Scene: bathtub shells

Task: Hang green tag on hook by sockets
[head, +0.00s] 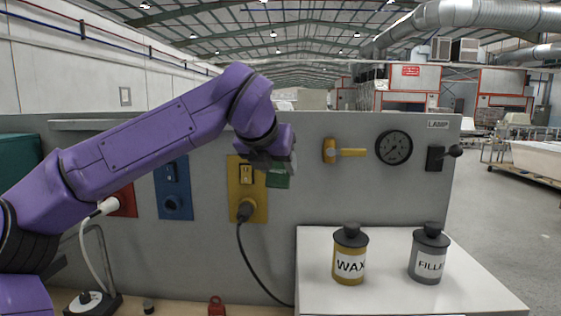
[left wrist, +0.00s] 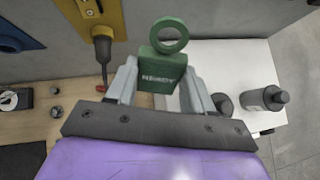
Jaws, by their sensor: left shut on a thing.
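My left gripper (head: 274,160) is up against the grey panel, just right of the yellow socket plate (head: 241,203). It is shut on the green tag (head: 278,180), partly hidden behind it in the head view. In the left wrist view the tag (left wrist: 163,74) sits between both fingers, with lettering on its face and its ring (left wrist: 172,35) beyond the fingertips. The blue socket plate (head: 173,190) and the red one (head: 124,200) are further left. I cannot make out the hook in either view. My right gripper is not in view.
A wax bottle (head: 350,258) and a filler bottle (head: 428,256) stand on the white surface (head: 400,296). A black cable (head: 251,262) hangs below the yellow socket.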

